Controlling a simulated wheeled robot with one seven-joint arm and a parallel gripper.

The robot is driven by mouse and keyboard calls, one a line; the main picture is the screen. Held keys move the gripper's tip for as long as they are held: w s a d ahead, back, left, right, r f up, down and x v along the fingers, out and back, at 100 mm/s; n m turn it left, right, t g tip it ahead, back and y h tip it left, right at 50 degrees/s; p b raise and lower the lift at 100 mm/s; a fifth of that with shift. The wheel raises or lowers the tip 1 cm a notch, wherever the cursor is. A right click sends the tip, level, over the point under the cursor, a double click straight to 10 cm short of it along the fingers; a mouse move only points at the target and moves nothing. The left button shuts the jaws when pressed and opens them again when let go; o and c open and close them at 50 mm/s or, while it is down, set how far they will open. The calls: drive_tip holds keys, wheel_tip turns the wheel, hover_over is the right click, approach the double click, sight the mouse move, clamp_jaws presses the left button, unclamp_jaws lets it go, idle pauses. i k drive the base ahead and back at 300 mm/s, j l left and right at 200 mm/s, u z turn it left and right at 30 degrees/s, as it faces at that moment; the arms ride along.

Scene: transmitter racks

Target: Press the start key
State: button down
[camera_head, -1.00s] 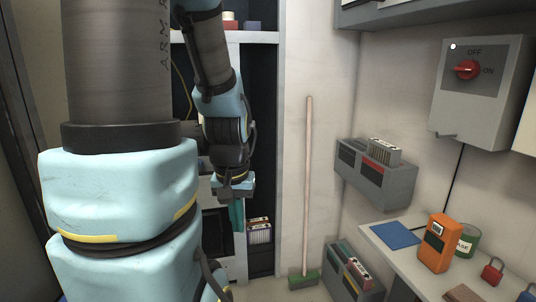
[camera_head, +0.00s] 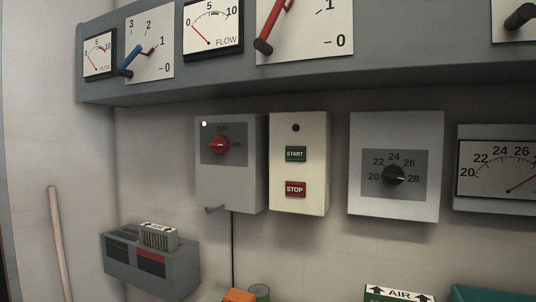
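The start key (camera_head: 295,154) is a green button labelled START on a cream wall box (camera_head: 313,205). Below it on the same box is a red STOP key (camera_head: 295,189). A small dark round spot, perhaps an unlit lamp, sits above the start key. Nothing covers the keys. My gripper is not in the head view now, so its opening and its place relative to the box do not show.
Left of the cream box is a grey switch box (camera_head: 230,188) with a red knob. Right of it is a dial box (camera_head: 394,205) with a black knob. A grey gauge panel (camera_head: 185,88) with levers juts out above. A bench with objects is partly visible below.

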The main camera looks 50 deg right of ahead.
sight(297, 153)
drive_tip(key=i, duration=0.3)
drive_tip(key=z, duration=1.55)
